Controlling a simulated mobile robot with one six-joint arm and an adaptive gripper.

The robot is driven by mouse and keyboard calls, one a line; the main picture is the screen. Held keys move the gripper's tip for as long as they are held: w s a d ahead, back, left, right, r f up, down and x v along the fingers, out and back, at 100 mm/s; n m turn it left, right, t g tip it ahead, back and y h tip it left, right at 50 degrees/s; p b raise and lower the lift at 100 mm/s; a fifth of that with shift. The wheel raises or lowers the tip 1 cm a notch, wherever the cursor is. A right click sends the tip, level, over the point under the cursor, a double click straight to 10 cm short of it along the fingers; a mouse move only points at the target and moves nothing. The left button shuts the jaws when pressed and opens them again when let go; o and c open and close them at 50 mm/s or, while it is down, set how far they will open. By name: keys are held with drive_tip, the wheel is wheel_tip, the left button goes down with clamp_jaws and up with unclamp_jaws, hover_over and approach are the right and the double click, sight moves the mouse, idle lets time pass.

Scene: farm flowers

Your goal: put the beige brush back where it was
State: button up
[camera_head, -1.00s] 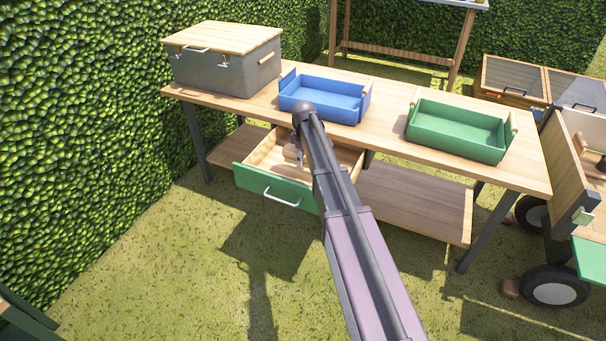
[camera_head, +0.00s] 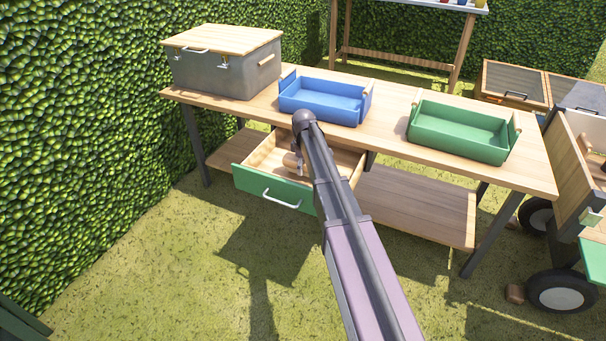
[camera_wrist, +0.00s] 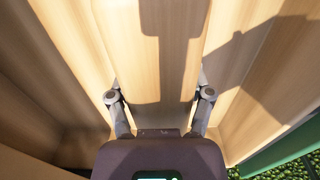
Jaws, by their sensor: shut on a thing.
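The beige brush (camera_wrist: 160,50) fills the space between the fingers of my gripper (camera_wrist: 160,90) in the wrist view, with a shadow over part of it. My gripper is shut on it. In the head view a small part of the brush (camera_head: 290,160) shows beside the gripper, in or just above the open drawer (camera_head: 275,191). The drawer has a green front with a light handle and a wooden inside. My arm hides part of the drawer's right side. I cannot tell whether the brush touches the drawer floor.
The drawer hangs under a wooden workbench (camera_head: 390,138). On the bench stand a grey box with a wooden lid (camera_head: 222,75), a blue tray (camera_head: 320,113) and a green tray (camera_head: 455,145). A lower shelf (camera_head: 415,205) is bare. A wheeled cart (camera_head: 575,180) stands at the right.

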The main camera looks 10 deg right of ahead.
drive_tip(key=shift+f+b, duration=0.45)
drive_tip(key=shift+f, duration=0.3)
drive_tip(key=shift+f, duration=0.1)
drive_tip(key=o, duration=1)
wheel_tip(320, 180, up, 12)
drive_tip(key=p, duration=1.2)
drive_tip(key=shift+s, duration=0.1)
drive_tip(key=s+m, duration=1)
drive_tip(key=s, duration=1.9)
drive_tip(key=shift+m, duration=0.4)
